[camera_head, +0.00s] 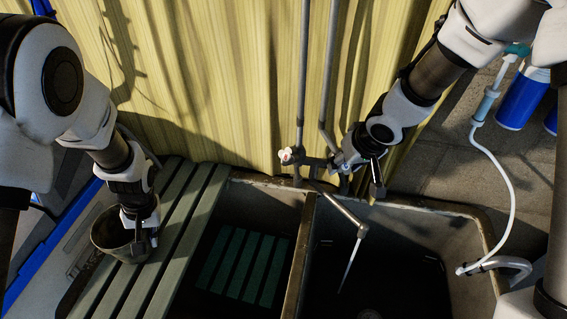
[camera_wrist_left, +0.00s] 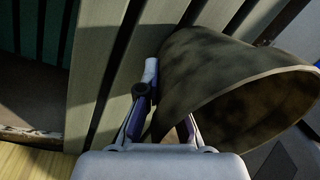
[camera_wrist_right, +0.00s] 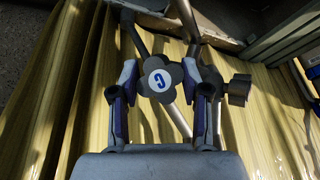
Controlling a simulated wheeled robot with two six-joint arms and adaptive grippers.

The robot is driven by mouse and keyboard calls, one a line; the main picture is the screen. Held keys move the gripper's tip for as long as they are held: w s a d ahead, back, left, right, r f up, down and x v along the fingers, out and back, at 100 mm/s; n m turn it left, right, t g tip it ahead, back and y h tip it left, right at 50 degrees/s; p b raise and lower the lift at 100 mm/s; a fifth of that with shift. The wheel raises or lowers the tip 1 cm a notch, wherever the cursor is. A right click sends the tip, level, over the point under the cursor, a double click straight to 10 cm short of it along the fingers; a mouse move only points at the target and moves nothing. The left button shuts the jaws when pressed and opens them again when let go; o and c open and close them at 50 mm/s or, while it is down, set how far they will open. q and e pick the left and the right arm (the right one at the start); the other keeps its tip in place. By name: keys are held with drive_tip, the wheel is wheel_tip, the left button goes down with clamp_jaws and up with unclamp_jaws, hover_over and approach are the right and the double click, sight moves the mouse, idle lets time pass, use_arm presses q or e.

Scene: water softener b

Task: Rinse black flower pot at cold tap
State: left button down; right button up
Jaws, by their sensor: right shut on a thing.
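The dark flower pot (camera_head: 107,234) stands on the slatted board left of the sink. In the left wrist view the pot (camera_wrist_left: 205,70) lies tilted in the picture, its mouth facing right. My left gripper (camera_head: 140,238) is at the pot's near right rim, fingers apart (camera_wrist_left: 160,132) with the pot's wall close at them; contact is unclear. My right gripper (camera_head: 362,180) is at the taps, shut on the cold tap knob (camera_wrist_right: 160,80) with a blue letter on its cap. A thin pale stream of water (camera_head: 349,267) falls from the spout (camera_head: 345,212) into the right basin.
The slatted board (camera_head: 180,232) covers the left part of the sink. A divider (camera_head: 300,250) separates the left basin, with a green grate (camera_head: 240,262), from the right basin (camera_head: 430,235). A second knob (camera_wrist_right: 238,90) is beside the cold one. A white hose (camera_head: 508,185) hangs at right.

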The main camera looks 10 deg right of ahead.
use_arm(q)
drive_tip(key=shift+r, duration=0.1)
use_arm(e)
drive_tip(key=o, duration=1.1)
drive_tip(key=shift+o, duration=0.2)
use_arm(q)
drive_tip(key=shift+r, duration=0.1)
